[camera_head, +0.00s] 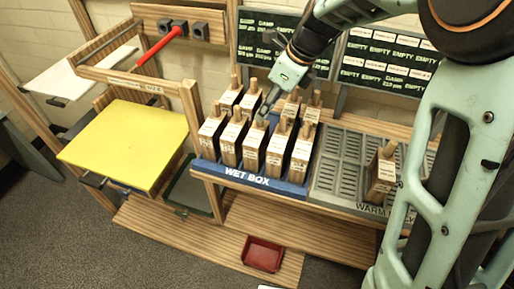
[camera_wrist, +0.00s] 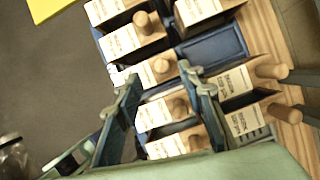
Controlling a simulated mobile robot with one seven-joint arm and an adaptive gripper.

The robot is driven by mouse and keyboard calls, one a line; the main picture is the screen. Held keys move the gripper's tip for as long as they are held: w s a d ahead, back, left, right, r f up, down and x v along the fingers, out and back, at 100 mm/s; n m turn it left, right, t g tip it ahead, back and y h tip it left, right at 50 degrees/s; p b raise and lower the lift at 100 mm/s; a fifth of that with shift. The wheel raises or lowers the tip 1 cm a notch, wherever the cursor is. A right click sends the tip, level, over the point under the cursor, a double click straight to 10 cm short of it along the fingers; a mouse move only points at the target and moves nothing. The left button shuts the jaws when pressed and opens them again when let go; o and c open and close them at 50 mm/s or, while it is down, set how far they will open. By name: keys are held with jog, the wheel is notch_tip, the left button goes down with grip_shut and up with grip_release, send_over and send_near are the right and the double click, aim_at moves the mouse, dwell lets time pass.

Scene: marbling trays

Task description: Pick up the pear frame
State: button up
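Several wooden frames with round pegs and small white labels stand in two rows in the blue wet box (camera_head: 256,184). The labels are too small to read, so I cannot tell which is the pear frame. My gripper (camera_head: 266,108) points down over the rows and hides part of the back row. In the wrist view my gripper (camera_wrist: 160,76) is open, with its fingers on either side of a wooden frame (camera_wrist: 156,70) and its peg. I cannot tell whether they touch it.
A grey warm rack (camera_head: 337,178) right of the box holds a lone frame (camera_head: 381,180). A bare blue slot (camera_wrist: 214,54) shows in the wrist view. Left are a yellow board (camera_head: 128,143) and wooden rail. A red tray (camera_head: 262,254) lies below; label boards hang behind.

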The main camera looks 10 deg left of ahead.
aim_at(260, 125)
jog(key=x, duration=0.5)
jog(key=shift+w+a+p, duration=0.1)
jog(key=shift+w+p, duration=0.1)
jog(key=shift+p, duration=0.1)
jog(key=shift+c, duration=0.4)
jog(key=shift+r, duration=0.1)
grip_shut()
